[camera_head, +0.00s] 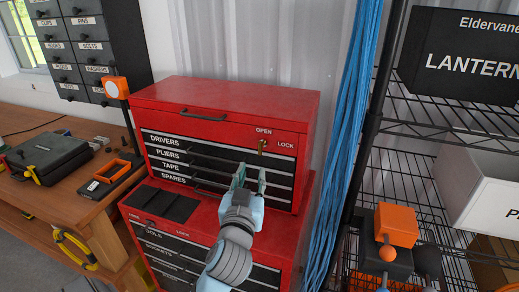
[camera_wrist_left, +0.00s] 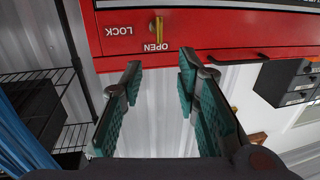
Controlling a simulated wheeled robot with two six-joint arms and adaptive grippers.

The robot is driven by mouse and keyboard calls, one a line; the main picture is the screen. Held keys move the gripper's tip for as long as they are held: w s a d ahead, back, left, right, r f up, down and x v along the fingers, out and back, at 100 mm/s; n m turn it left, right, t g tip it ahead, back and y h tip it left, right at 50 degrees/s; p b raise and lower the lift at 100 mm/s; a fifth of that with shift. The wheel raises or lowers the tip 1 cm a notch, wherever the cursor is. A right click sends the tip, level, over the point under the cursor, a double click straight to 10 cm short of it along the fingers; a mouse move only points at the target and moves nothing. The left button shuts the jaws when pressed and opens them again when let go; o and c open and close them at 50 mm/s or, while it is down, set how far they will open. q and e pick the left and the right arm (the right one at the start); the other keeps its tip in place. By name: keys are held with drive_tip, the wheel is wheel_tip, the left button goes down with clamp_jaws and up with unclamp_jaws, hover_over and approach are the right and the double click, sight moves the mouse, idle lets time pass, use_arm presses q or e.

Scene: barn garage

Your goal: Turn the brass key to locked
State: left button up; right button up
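The brass key (camera_head: 262,145) sits in the upper right front of the red tool chest (camera_head: 225,96). Its handle stands upright, in line with the OPEN label above it; the LOCK label is to its right. In the left wrist view the picture is upside down, and the key (camera_wrist_left: 157,30) points at the OPEN label. My left gripper (camera_head: 251,178) is open and empty, in front of the chest and below the key in the head view. In the wrist view its green-padded fingers (camera_wrist_left: 160,72) stand apart, with the key beyond the gap. My right gripper is not in view.
Labelled drawers (camera_head: 210,172) lie left of and below the key. A wooden bench (camera_head: 70,200) with a dark case stands left. Blue cables (camera_head: 345,150) hang right of the chest, beside a black wire shelf (camera_head: 420,128) with boxes.

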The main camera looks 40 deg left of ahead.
sight(260, 147)
use_arm(q)
drive_tip(key=p+x, duration=0.1)
drive_tip(key=x, duration=1.2)
drive_tip(key=shift+w+f, duration=0.15)
